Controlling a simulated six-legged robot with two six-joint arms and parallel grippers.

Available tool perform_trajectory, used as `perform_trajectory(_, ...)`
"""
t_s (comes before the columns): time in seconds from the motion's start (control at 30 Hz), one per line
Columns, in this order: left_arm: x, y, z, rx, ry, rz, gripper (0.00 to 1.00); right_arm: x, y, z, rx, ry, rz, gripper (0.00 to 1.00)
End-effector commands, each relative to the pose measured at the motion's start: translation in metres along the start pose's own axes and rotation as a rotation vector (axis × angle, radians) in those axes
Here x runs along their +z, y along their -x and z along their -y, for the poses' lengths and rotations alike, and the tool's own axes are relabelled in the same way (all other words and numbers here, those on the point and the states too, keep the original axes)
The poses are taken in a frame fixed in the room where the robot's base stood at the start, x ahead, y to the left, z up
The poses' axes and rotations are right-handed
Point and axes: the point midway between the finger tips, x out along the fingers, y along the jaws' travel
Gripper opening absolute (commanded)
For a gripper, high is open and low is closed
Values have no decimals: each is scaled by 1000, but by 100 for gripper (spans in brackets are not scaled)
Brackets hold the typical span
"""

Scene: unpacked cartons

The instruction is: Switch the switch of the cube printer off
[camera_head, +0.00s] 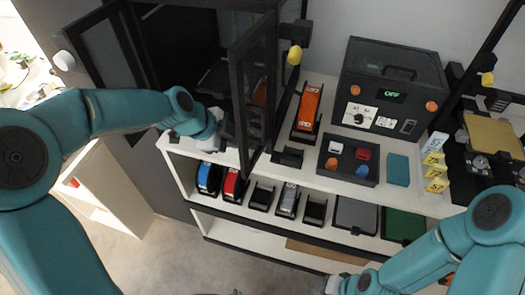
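A dark box-shaped machine (385,80), which looks like the cube printer, stands at the back of the white shelf top. Its small green display (391,95) seems to read "OFF". A white panel with a round black dial (360,115) and a small grey panel (408,126) are on its front; which part is the switch I cannot tell. My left gripper (212,142) is left of the machine, by the open cabinet door, its fingers too hidden to judge. My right gripper (332,286) is at the bottom edge, far below the machine, its fingers cut off.
A dark cabinet's open door (252,90) stands between my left gripper and the machine. An orange-topped holder (308,108), a tray (330,165) of small coloured pieces, a teal block (398,170) and yellow-labelled items (436,168) occupy the shelf top. Red and blue items sit on the shelf below.

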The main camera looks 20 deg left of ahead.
Motion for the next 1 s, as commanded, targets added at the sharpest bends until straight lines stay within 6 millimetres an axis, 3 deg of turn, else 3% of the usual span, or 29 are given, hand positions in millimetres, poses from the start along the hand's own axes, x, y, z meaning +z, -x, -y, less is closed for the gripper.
perform_trajectory(0.2,0,12,7,-15,-53,-6,0,0,-1,0,0,1,0,43)
perform_trajectory(0.53,2,8,7,-14,-48,-4,0,0,1,0,0,0,0,43)
perform_trajectory(1.0,-2,-71,6,-10,-50,-6,0,0,17,6,0,0,0,43)
